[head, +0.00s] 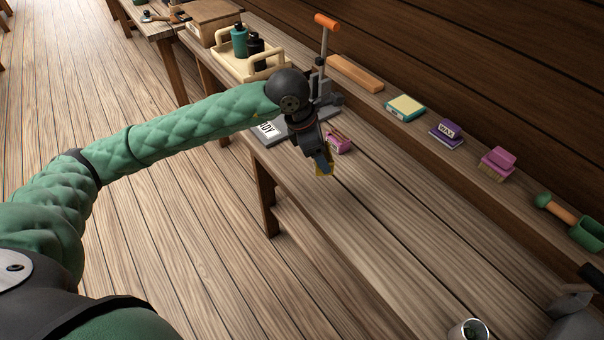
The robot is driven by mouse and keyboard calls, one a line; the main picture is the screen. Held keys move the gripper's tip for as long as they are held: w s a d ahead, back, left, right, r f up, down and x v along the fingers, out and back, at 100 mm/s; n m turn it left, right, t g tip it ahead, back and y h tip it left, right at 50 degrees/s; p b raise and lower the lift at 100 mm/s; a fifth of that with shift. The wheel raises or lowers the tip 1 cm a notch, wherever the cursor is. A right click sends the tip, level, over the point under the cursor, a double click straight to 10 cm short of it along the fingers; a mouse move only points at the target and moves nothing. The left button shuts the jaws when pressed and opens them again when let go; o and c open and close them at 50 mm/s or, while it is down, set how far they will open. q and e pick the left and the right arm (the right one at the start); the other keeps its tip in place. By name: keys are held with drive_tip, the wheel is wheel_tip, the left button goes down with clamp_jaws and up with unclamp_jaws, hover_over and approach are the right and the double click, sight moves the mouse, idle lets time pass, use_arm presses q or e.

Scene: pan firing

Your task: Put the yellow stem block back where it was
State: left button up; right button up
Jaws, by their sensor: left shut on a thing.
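My left gripper (322,162) reaches in from the left over the bench and points down. My right gripper is not in view.
A grey base with a white label (267,129) and an orange-handled lever (326,21) stands behind my gripper. A pink block (340,143) lies close by on its right. A back ledge holds a yellow-topped pad (405,107), a purple wax block (448,131) and a pink brush (497,160). The bench middle is clear.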

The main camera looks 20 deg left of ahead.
use_arm(q)
drive_tip(key=shift+d+r+m, duration=0.1)
drive_tip(key=shift+d+m, duration=0.15)
drive_tip(key=shift+m, duration=0.25)
drive_tip(key=shift+m+g, duration=0.3)
drive_tip(key=shift+w+a+m+h, duration=0.2)
drive_tip(key=shift+m+h, duration=0.1)
drive_tip(key=shift+m, duration=0.3)
drive_tip(key=shift+g, duration=0.3)
drive_tip(key=w+a+f+p, duration=0.2)
drive_tip(key=a, duration=0.1)
drive_tip(key=w+a+f+p, duration=0.2)
drive_tip(key=a, duration=0.1)
drive_tip(key=w+a+f+p, duration=0.1)
drive_tip(key=w+a+f, duration=0.2)
drive_tip(key=shift+w+p, duration=0.1)
drive_tip(key=shift+p, duration=0.3)
drive_tip(key=shift+d+f+p, duration=0.15)
drive_tip(key=shift+f+p, duration=0.25)
drive_tip(key=shift+f, duration=0.15)
drive_tip(key=shift+f+p, duration=0.55)
drive_tip(key=shift+f, duration=0.95)
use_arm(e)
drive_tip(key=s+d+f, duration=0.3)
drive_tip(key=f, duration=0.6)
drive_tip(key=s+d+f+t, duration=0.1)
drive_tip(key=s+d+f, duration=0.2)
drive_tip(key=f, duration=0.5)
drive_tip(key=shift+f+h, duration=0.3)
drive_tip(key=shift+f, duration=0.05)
